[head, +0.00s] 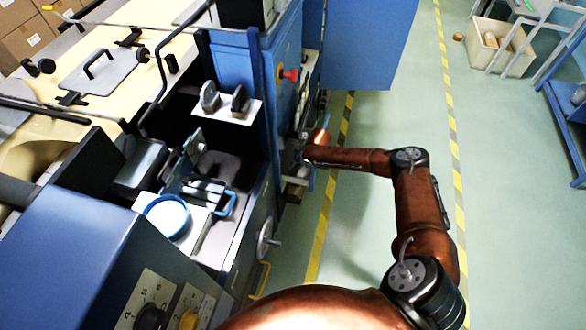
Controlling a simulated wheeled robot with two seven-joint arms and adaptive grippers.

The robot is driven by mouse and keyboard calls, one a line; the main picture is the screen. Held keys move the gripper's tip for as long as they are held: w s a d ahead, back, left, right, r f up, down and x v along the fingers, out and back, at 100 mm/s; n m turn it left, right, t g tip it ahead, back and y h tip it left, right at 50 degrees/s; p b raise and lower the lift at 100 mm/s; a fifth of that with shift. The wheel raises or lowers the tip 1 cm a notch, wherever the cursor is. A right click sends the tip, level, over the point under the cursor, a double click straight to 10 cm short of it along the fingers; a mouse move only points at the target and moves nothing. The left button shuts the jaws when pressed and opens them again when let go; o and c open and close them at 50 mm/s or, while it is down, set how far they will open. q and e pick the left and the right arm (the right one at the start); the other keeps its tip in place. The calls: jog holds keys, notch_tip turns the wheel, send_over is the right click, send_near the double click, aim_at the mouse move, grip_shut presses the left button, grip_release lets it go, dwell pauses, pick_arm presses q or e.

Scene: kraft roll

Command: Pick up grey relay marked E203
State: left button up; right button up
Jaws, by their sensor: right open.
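My right arm reaches in from the bottom right, and my right gripper (303,151) is at the side of the blue machine (232,58), low beside the open cabinet. It is small and partly lost against the machine's grey parts, and its jaws are open. I see nothing held in it. I cannot make out a grey relay marked E203; small parts inside the open cabinet (311,68) are too small to read. My left gripper is not in view.
The blue cabinet door (372,42) stands open above my right forearm. A red knob (290,75) and a handwheel (266,240) stick out from the machine. A crate (492,53) stands at the top right. The green floor between the striped lines is clear.

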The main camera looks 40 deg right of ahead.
jog(key=shift+r, duration=0.15)
jog(key=shift+c, duration=0.4)
jog(key=c, duration=0.9)
jog(key=shift+s, duration=0.1)
